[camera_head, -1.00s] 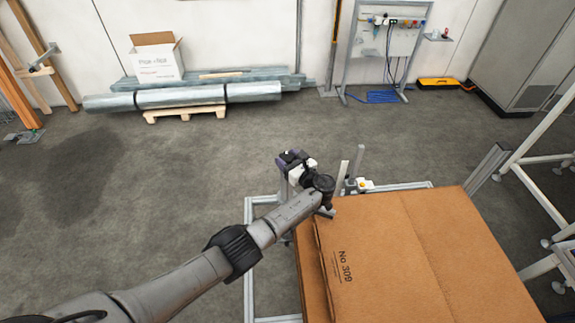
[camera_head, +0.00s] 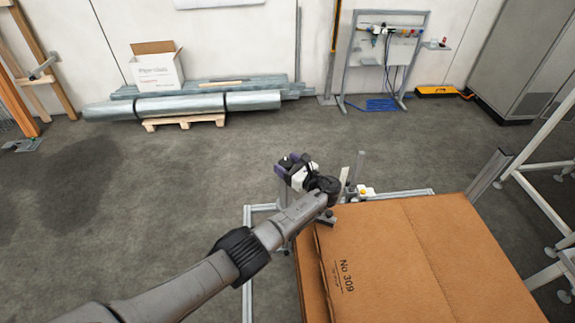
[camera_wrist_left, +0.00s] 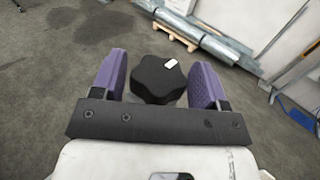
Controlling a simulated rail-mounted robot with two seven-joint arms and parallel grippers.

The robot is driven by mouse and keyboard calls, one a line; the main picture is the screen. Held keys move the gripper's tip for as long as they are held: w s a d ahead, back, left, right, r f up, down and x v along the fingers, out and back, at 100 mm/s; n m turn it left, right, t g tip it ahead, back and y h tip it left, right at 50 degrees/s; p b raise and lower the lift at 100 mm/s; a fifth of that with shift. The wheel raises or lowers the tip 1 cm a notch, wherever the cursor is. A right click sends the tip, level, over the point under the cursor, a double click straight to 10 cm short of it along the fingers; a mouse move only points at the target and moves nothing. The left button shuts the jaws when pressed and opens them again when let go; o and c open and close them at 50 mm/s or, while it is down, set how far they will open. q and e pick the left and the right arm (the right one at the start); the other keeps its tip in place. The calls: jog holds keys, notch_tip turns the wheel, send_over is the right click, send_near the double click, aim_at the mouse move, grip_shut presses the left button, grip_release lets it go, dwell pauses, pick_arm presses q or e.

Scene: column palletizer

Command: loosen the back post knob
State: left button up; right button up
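The knob (camera_wrist_left: 158,80) is black and lobed with a white mark on top. In the left wrist view it sits between the two purple fingers of my left gripper (camera_wrist_left: 158,84). The fingers are apart, one on each side of the knob. A narrow gap shows at the left finger; contact at the right finger cannot be told. In the head view my left gripper (camera_head: 290,165) is at the back left corner of the metal frame (camera_head: 250,222), and the knob and its post are largely hidden there. My right gripper is out of view.
A stack of brown cardboard sheets (camera_head: 410,250) lies right of my left arm. Short upright posts (camera_head: 357,168) and a small yellow-topped device (camera_head: 364,191) stand behind it. A white rack (camera_head: 535,200) is at the right. The floor to the left is clear.

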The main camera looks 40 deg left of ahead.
pick_arm(q)
jog(key=shift+o, duration=1)
jog(key=shift+f, duration=0.1)
jog(key=s+d+b, duration=0.1)
jog(key=d, duration=1.2)
jog(key=shift+d, duration=0.4)
jog(key=shift+s, duration=0.1)
